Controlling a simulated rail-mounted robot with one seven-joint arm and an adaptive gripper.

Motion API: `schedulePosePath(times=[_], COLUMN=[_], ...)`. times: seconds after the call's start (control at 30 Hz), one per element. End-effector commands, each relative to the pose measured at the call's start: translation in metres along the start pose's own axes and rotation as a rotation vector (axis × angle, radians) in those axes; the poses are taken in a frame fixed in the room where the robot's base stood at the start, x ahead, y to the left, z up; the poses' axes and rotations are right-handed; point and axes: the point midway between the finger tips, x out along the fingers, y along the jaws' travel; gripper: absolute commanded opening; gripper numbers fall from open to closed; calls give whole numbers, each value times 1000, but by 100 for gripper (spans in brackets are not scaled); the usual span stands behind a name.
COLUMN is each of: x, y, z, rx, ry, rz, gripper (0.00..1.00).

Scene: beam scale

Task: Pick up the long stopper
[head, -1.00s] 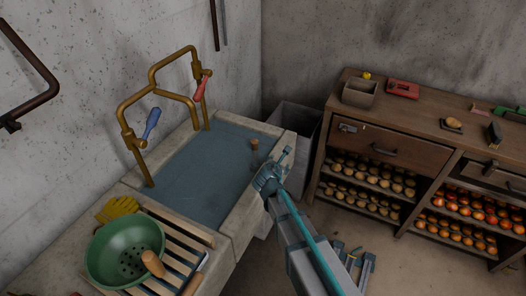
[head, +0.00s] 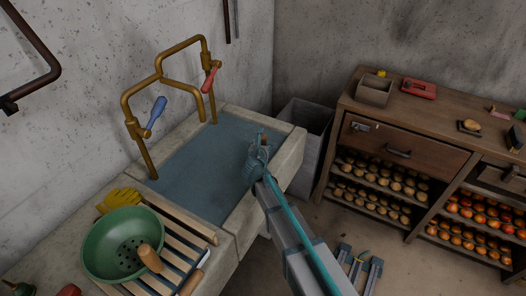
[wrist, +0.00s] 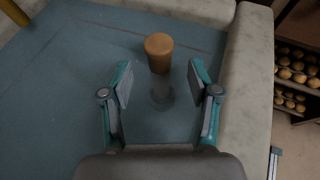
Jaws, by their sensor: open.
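The long stopper (wrist: 159,48) stands upright in the water of the sink (wrist: 60,80). Its tan, cork-like top rises above the surface, and its lower part shows faint and grey below. My gripper (wrist: 160,72) is open, with one finger on each side of the stopper's line in the wrist view. The stopper appears just beyond or between the fingertips, with gaps on both sides and no clear contact. In the head view my gripper (head: 260,150) is over the sink's right part and hides most of the stopper.
The stone sink rim (head: 270,190) runs close under my arm. Brass taps (head: 165,85) with blue and red handles stand at the sink's left. A green colander (head: 122,245) sits on a slatted rack in front. A wooden cabinet (head: 400,120) stands at the right.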

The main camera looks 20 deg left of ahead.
Motion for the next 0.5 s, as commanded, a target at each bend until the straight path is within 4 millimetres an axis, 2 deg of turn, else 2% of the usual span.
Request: schedulePosePath(times=[0.17,0.5], x=[11,53], y=[0,2], z=[1,1], rx=[1,1], ry=[1,1], rz=[-1,-1], gripper=[61,61])
